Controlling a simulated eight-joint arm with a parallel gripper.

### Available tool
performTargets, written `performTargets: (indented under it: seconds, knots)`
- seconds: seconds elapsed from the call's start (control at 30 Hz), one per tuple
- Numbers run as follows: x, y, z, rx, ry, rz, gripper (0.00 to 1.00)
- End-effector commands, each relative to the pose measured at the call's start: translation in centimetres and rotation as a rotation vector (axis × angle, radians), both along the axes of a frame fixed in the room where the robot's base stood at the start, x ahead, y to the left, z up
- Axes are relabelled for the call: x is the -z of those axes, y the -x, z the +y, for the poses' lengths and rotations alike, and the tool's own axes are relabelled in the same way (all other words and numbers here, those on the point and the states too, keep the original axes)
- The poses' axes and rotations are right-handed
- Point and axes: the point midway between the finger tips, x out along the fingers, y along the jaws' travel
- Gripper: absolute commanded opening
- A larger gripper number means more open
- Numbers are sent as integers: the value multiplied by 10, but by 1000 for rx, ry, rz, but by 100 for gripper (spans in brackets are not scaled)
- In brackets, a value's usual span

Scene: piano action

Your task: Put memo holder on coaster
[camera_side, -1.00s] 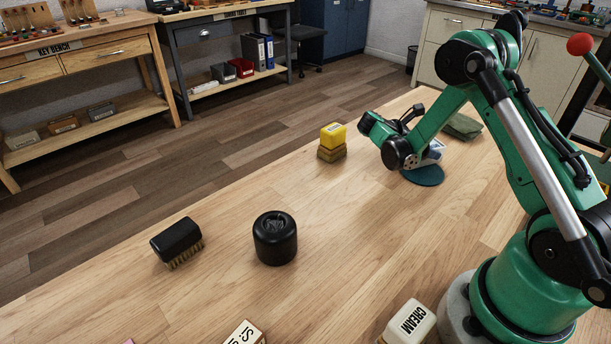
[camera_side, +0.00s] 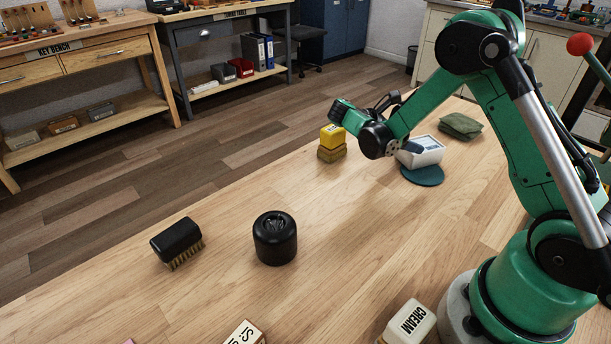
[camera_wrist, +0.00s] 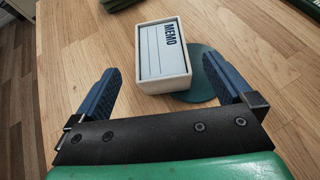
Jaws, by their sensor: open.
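The memo holder (camera_side: 424,152) is a white box with a grey-blue face; its "MEMO" label shows in the wrist view (camera_wrist: 163,50). It stands over part of the round teal coaster (camera_side: 424,178). In the wrist view the coaster (camera_wrist: 203,88) sticks out on the holder's right side, and the holder's left part appears to reach past the disc. I cannot tell whether it is tilted. My gripper (camera_wrist: 166,84) is open and empty, with blue fingers apart on either side of the holder's near end, not touching it. In the side view the wrist partly hides the fingers.
A yellow-topped block (camera_side: 332,142) stands close to my wrist at left. A folded green cloth (camera_side: 460,125) lies behind the holder. A black round container (camera_side: 275,238), a brush (camera_side: 177,243) and a cream box (camera_side: 409,323) are nearer the front.

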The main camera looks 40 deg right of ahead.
Motion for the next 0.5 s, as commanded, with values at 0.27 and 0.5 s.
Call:
performTargets:
  seconds: [0.27, 0.5]
  knots:
    - [-21, -15, 35, -2, -1, -1, 100]
    - [-41, -18, 52, -9, -72, -201, 100]
